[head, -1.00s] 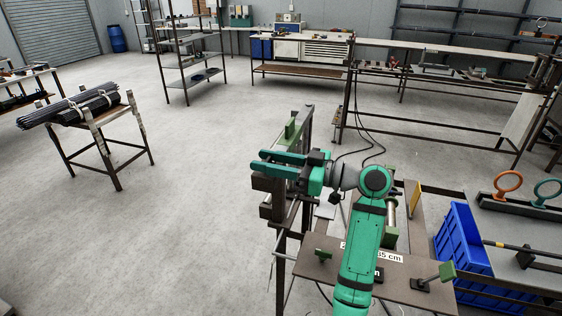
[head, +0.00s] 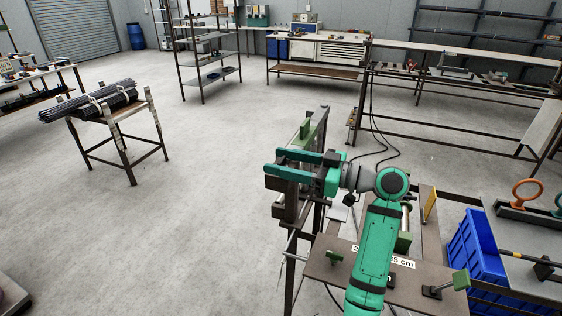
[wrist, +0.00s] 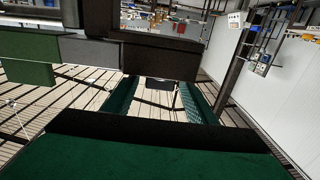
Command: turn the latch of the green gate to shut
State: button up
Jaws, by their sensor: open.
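The green gate (head: 313,132) shows in the head view as a green bar and upright block on a dark frame, just behind my gripper. My gripper (head: 268,163) is open, its teal fingers pointing left above dark blocks (head: 285,205) at the frame's left side. The wrist view shows both fingers of my gripper (wrist: 160,84) apart, with a dark bar (wrist: 160,60) crossing close in front of them. A green block (wrist: 25,72) and a grey block (wrist: 90,51) sit at its left. I cannot make out the latch or its position; nothing is clearly held.
A brown plate (head: 325,268) with green-handled clamps lies beneath my arm. A blue crate (head: 470,240) stands at the right. A rack of dark rods (head: 95,105) stands at the far left. The floor (head: 200,190) left of the gate is clear.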

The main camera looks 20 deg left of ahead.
jog(key=d, duration=1)
jog(key=shift+d, duration=0.2)
